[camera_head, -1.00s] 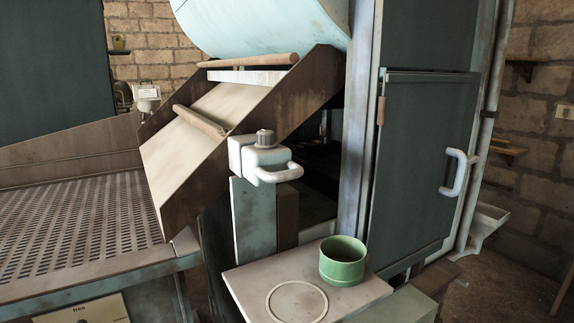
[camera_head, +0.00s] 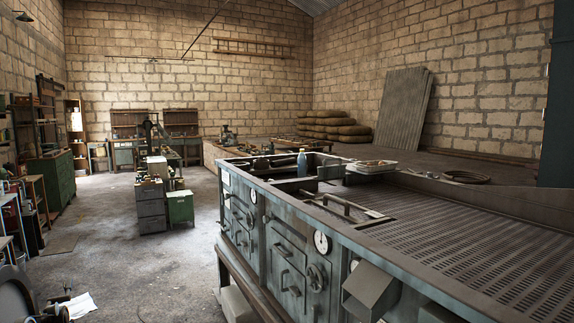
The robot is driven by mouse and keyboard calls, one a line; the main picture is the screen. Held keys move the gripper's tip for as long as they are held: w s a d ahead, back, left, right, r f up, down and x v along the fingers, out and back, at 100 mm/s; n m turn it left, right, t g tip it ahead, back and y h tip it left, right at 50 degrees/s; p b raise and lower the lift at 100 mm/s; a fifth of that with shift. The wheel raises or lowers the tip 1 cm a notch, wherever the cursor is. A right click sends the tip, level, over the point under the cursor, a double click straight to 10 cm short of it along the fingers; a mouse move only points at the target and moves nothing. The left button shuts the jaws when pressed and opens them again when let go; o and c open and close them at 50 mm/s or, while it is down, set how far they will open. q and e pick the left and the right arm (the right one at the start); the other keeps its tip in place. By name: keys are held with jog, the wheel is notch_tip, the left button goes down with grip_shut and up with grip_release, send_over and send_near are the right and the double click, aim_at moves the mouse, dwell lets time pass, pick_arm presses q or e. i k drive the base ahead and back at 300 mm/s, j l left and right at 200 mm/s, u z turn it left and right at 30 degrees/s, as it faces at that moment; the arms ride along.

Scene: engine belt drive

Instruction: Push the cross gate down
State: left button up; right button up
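Neither of my grippers is in view. A long grey-green machine bench (camera_head: 400,240) with a perforated metal top fills the right side. A low bar-shaped piece (camera_head: 340,207) lies across an opening in its top. I cannot tell whether this bar is the cross gate, and nothing else stands out clearly as one. The bench front carries drawers, round dials (camera_head: 321,241) and a handwheel (camera_head: 318,276).
Grey drawers (camera_head: 151,208) and a green cabinet (camera_head: 181,207) stand across the floor. The concrete floor (camera_head: 130,265) left of the bench is mostly clear. Shelving lines the left wall.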

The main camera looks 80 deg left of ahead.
aim_at(324, 172)
jog(key=u, duration=2.45)
jog(key=i+j+u, duration=0.45)
jog(key=i+j, duration=0.15)
jog(key=i, duration=0.3)
jog(key=i+j+u, duration=0.25)
jog(key=i, duration=0.25)
jog(key=i+u, duration=0.2)
jog(key=i, duration=0.3)
jog(key=i+z, duration=0.15)
jog(key=i, duration=0.4)
jog(key=i+j+z, duration=0.2)
jog(key=i, duration=0.35)
jog(key=i+j+z, duration=0.15)
jog(key=i, duration=0.4)
